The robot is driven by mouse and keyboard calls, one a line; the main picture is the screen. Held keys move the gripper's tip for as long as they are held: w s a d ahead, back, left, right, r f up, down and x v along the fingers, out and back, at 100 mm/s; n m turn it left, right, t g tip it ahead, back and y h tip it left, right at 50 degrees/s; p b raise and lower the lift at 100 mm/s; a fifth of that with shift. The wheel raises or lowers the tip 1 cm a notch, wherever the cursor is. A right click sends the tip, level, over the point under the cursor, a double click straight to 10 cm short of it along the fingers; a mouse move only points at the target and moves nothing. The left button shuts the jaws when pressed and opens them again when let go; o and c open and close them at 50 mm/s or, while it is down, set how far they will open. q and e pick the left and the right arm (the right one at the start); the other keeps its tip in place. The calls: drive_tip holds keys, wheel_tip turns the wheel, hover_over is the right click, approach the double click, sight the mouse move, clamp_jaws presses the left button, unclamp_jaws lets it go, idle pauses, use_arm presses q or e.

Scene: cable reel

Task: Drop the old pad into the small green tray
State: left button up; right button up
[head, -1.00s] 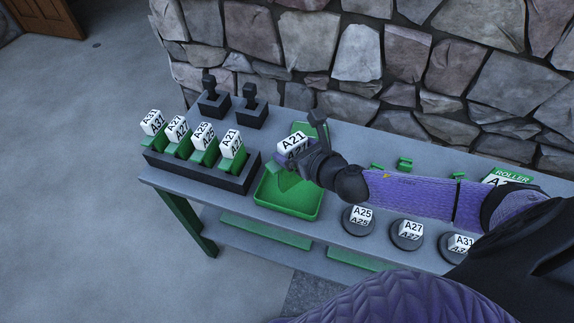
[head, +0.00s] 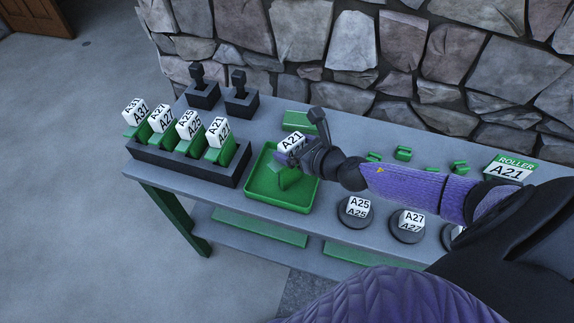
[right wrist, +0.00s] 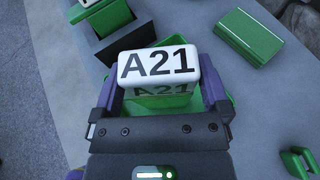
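A white pad marked A21 (head: 290,143), with a green part beneath it, is held in my right gripper (head: 285,160); I take it as the old pad. In the right wrist view the pad (right wrist: 158,64) sits between the two fingers of the gripper (right wrist: 160,88), its label facing the camera. The small green tray (head: 258,196) lies on the table directly below the gripper. The pad appears above the tray, toward its back edge; the exact height is hard to tell. My left gripper is not in view.
A dark rack (head: 190,165) with several labelled white-and-green pads stands left of the tray. Two black posted blocks (head: 240,100) are behind it. A green box (head: 298,120) lies behind the gripper.

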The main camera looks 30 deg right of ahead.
drive_tip(key=shift+s, duration=0.1)
drive_tip(key=v, duration=0.9)
drive_tip(key=shift+s+r+p, duration=0.2)
drive_tip(key=shift+s+p, duration=0.15)
